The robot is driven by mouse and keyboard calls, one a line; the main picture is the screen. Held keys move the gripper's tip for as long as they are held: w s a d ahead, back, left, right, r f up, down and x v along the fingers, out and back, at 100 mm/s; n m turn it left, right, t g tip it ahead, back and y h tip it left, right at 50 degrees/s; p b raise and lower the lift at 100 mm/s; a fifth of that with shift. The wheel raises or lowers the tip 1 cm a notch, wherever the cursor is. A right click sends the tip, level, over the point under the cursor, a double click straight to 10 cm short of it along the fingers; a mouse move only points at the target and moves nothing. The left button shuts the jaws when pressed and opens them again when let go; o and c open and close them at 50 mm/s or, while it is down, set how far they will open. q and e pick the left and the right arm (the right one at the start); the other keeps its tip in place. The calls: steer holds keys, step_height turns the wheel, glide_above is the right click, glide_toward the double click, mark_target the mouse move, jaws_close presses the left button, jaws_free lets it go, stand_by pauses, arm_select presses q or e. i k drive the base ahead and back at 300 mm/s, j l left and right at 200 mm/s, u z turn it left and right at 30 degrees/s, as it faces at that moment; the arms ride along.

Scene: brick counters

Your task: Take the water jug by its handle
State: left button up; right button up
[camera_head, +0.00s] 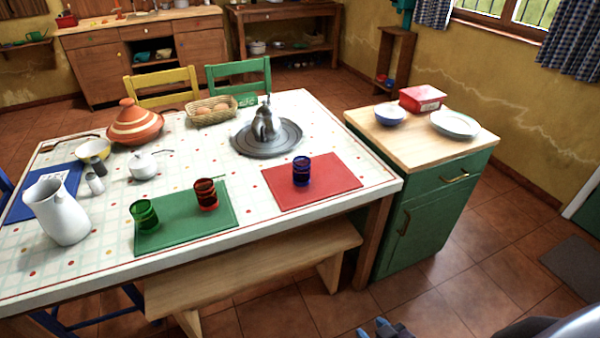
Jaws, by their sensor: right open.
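The white water jug (62,216) stands upright on the left end of the dining table, near its front edge. Its wide mouth faces up; I cannot clearly make out its handle. My right gripper (373,328) shows only by its blue-tipped fingers at the bottom edge of the head view. It is open and empty, over the floor in front of the bench, far to the right of the jug. My left gripper is not in view.
The table (330,130) also holds a green cup (144,214) and a red cup (206,194) right of the jug, shakers (95,184) behind it, and a blue cup (301,171). A bench (250,262) runs along the front. A green cabinet (425,228) stands right.

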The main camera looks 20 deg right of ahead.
mark_target(60, 215)
steer(key=i+j+z, duration=0.15)
steer(key=j+z, duration=0.2)
steer(key=j, duration=0.45)
steer(key=j+z, duration=0.35)
steer(key=j, duration=0.45)
steer(key=j+z, duration=0.35)
steer(key=j, duration=0.5)
